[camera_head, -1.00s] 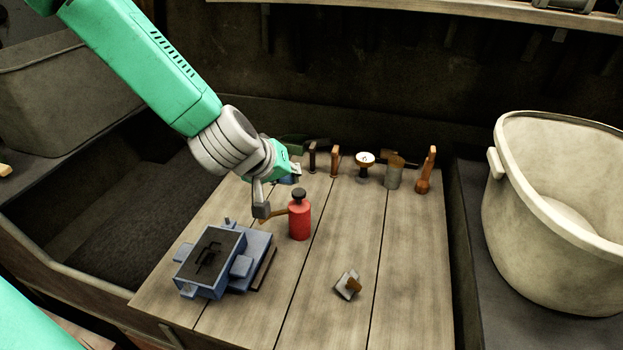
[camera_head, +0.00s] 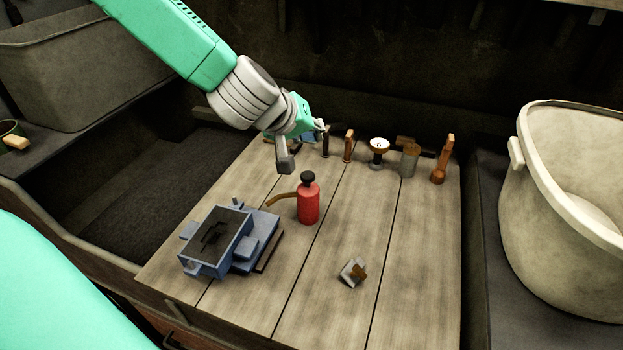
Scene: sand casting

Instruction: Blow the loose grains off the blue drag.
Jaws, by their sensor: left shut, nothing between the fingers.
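The blue drag (camera_head: 244,249) sits at the front left of the wooden bench. It is a blue flask filled with dark sand, with a black hollow shape in its top. Loose grains are too small to make out. A red bottle (camera_head: 308,204) with a black cap and a brown spout pointing left stands upright just behind and right of the drag. My left gripper (camera_head: 286,166) is shut and empty, above and behind the bottle's left side, apart from it. My right gripper is not in view.
A small metal tool with a brown grip (camera_head: 353,272) lies on the front of the bench (camera_head: 410,250). Several hand tools, among them a brush-like one (camera_head: 441,160), stand along the back. A large pale bucket (camera_head: 565,210) is at right, a grey bin (camera_head: 80,80) at left.

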